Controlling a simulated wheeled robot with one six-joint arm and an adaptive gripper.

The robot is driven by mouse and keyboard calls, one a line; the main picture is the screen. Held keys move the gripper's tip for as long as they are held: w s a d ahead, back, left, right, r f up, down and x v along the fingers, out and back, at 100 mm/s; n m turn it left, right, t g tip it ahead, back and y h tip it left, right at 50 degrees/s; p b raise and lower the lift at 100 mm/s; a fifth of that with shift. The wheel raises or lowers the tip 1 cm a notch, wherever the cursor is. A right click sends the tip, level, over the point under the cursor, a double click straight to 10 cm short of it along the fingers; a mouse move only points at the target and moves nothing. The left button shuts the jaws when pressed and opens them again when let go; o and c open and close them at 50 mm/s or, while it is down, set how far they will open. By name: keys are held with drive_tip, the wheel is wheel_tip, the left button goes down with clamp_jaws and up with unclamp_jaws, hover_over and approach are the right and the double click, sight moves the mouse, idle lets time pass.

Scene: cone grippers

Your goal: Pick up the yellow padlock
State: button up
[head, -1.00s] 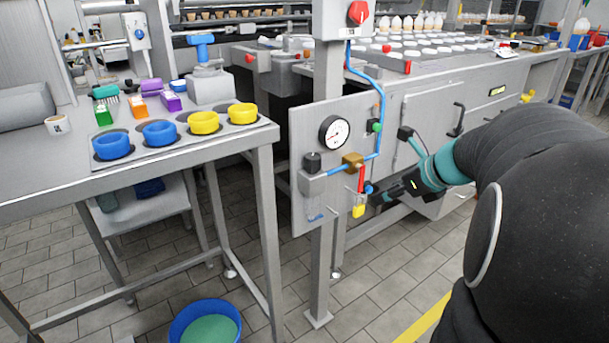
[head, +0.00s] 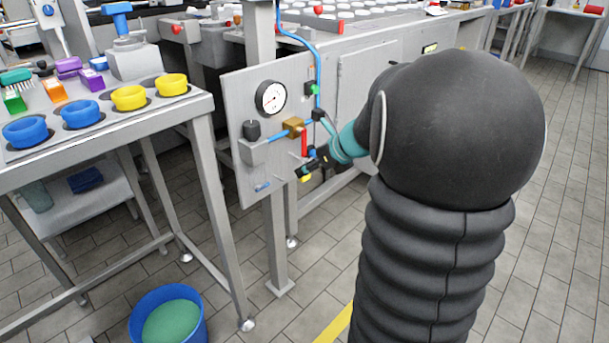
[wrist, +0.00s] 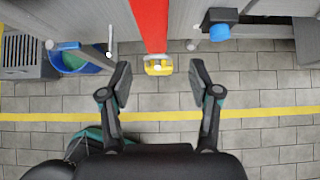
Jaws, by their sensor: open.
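The yellow padlock (head: 306,179) is at the lower end of the red handle (head: 304,143) on the grey panel, partly hidden by my gripper (head: 311,170). In the wrist view the padlock (wrist: 158,67) shows below the wide red handle (wrist: 149,22), midway between the fingertips of my gripper (wrist: 160,78) and slightly beyond them. Both fingers are spread, with a clear gap on each side of the padlock. Nothing is held. How far the padlock is in depth from the fingers is hard to tell.
The grey panel (head: 240,100) carries a gauge (head: 270,97), a brass block (head: 293,127) and blue piping. A table with blue and yellow rings (head: 129,97) stands left. A blue bucket (head: 190,299) is on the floor. A blue knob (wrist: 220,32) lies right of the padlock.

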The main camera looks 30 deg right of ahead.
drive_tip(key=x, duration=0.3)
drive_tip(key=shift+a+f, duration=0.15)
drive_tip(key=shift+f, duration=0.1)
clamp_jaws()
drive_tip(key=shift+r, duration=0.2)
